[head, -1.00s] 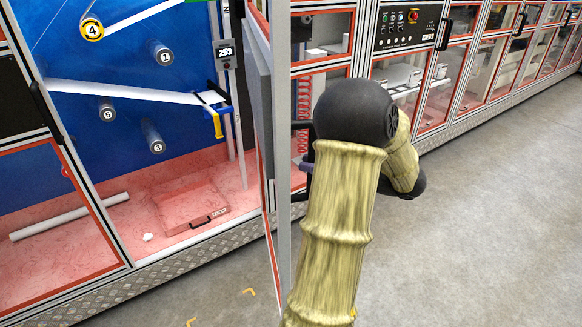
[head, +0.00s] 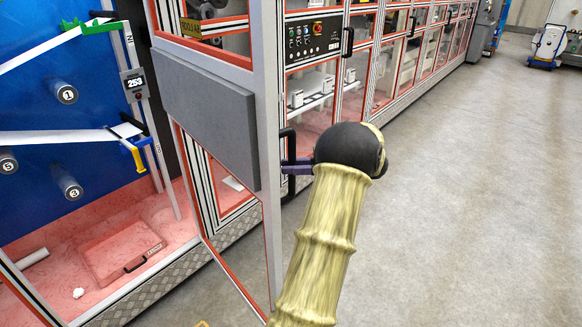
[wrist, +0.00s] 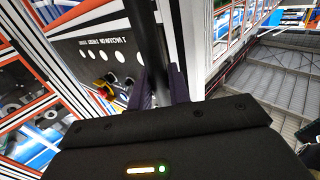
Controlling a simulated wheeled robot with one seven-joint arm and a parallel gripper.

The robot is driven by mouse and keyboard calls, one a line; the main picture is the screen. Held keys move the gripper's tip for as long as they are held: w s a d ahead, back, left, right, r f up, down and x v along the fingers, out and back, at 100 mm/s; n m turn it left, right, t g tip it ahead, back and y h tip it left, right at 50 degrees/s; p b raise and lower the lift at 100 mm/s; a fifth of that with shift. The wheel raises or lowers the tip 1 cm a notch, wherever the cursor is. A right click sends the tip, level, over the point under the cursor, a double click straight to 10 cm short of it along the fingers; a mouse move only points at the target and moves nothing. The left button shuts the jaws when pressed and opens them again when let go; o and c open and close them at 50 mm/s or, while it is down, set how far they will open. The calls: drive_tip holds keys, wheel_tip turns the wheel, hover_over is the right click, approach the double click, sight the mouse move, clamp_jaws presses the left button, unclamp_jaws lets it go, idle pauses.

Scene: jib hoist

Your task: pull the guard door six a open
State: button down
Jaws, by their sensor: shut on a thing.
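The guard door (head: 205,105), a tall framed panel with a grey plate across it, stands swung out from the machine front. I cannot read a six a label on it. Its black upright handle (head: 288,150) is on the outer edge side, facing away from the open bay. My gripper (head: 290,167) reaches this handle from the right, with purple fingers. In the wrist view the dark handle bar (wrist: 147,40) runs between the two fingers of my gripper (wrist: 157,88), which is shut on it. My arm hides part of the floor beyond.
The open bay to the left shows a blue back wall (head: 60,120), rollers and a pink tray (head: 120,250). A control panel (head: 313,37) and more closed doors line the machine behind. The grey floor (head: 460,180) to the right is clear.

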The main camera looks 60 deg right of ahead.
drive_tip(key=shift+w, duration=0.1)
drive_tip(key=c, duration=1.6)
unclamp_jaws()
drive_tip(key=p+v, duration=0.1)
drive_tip(key=v, duration=1.6)
drive_tip(key=shift+d, duration=0.1)
